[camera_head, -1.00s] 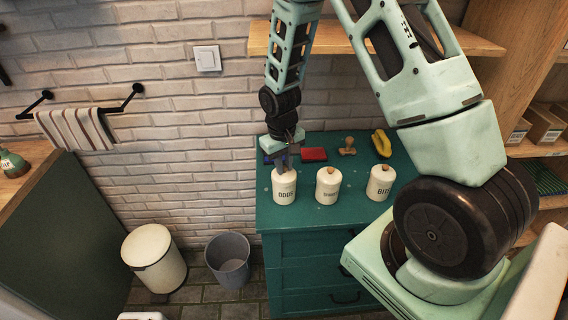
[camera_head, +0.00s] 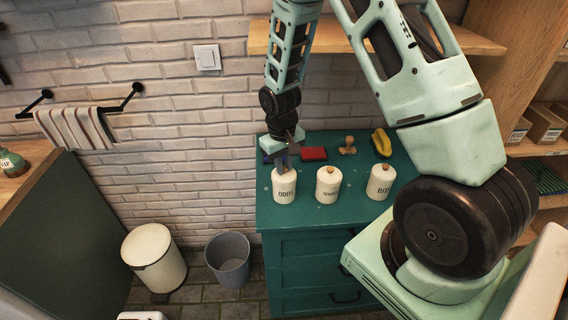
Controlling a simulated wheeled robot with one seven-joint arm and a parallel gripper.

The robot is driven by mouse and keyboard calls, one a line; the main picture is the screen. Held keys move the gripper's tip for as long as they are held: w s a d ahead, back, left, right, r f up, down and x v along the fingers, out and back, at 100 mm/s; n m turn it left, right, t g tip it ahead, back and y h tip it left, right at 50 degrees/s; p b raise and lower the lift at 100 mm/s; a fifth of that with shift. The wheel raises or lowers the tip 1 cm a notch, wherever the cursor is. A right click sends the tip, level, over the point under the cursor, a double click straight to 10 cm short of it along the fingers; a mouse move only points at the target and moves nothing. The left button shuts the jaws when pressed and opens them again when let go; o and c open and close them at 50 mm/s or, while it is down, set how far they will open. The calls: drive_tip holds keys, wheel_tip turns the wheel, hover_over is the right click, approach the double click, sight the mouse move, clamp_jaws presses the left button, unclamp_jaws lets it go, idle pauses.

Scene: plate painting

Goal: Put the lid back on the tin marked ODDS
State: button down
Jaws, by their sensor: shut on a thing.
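The cream tin marked ODDS (camera_head: 284,190) stands upright at the left front of the green cabinet top. My gripper (camera_head: 283,165) points down right over it, shut on the knob of the tin's lid (camera_head: 285,174). The knob is hidden between the fingers. The cream lid lines up with the tin's top and no gap shows between them. At this size I cannot tell whether it is fully seated.
Two more lidded cream tins, a middle one (camera_head: 328,187) and a right one (camera_head: 380,184), stand to the right. Behind them are a red block (camera_head: 314,154), a wooden stamp (camera_head: 348,146) and a yellow item (camera_head: 381,142). A wooden shelf (camera_head: 345,38) hangs above.

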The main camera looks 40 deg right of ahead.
drive_tip(key=c, duration=0.8)
unclamp_jaws()
drive_tip(key=shift+o, duration=0.2)
drive_tip(key=shift+r, duration=0.1)
drive_tip(key=shift+r+p, duration=2.2)
drive_tip(key=shift+r, duration=0.6)
drive_tip(key=shift+r+p, duration=0.45)
drive_tip(key=shift+r, duration=0.2)
clamp_jaws()
